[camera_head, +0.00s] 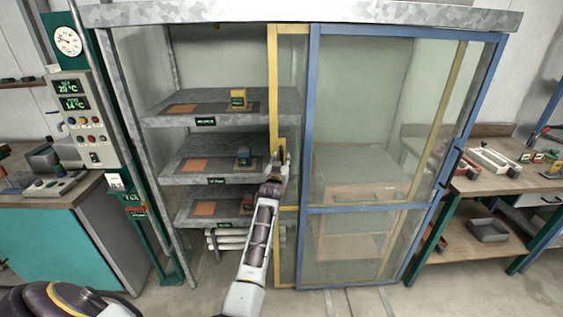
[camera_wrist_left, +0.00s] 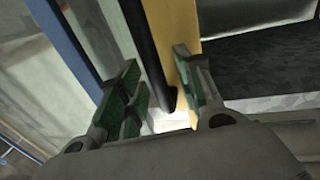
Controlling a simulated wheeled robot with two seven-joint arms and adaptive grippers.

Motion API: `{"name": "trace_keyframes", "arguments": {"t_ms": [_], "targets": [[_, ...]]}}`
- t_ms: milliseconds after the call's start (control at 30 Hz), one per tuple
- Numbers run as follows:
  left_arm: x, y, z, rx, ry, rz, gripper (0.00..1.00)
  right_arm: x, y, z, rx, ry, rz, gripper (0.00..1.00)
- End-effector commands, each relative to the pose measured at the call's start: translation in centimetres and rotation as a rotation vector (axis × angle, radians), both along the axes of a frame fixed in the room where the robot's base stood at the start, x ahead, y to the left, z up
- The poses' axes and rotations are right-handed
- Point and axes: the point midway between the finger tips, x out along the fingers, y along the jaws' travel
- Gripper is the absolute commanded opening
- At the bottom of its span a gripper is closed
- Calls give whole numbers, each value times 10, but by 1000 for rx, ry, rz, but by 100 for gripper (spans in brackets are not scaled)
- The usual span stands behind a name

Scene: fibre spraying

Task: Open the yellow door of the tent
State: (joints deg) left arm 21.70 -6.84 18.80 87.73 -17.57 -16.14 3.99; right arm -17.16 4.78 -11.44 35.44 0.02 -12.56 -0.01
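The tent's yellow door (camera_head: 273,95) is a yellow-framed clear panel. Its left upright stands just left of the blue door's edge, and its other upright shows through the blue door's panel. My left gripper (camera_head: 279,160) is at the yellow upright, about mid-height. In the left wrist view, the fingers (camera_wrist_left: 168,92) are apart, with a dark vertical handle (camera_wrist_left: 150,55) and the yellow upright (camera_wrist_left: 183,45) between or just behind them. I cannot tell whether the fingers touch the handle. My right gripper is not in view.
The blue door (camera_head: 312,130) covers the tent's right part. On the left, open shelves (camera_head: 185,117) hold orange plates and small blocks. A gauge and control panel (camera_head: 85,115) stands left of the tent. A workbench (camera_head: 500,185) is at right. Floor in front looks clear.

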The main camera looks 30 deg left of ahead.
Motion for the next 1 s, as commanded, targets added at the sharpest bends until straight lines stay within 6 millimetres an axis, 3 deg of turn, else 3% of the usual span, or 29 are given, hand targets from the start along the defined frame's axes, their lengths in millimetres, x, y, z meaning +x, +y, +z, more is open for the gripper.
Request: {"name": "trace_keyframes", "arguments": {"t_ms": [1000], "targets": [[-67, -25, 0, -1, 0, 0, 35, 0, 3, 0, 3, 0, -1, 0]]}}
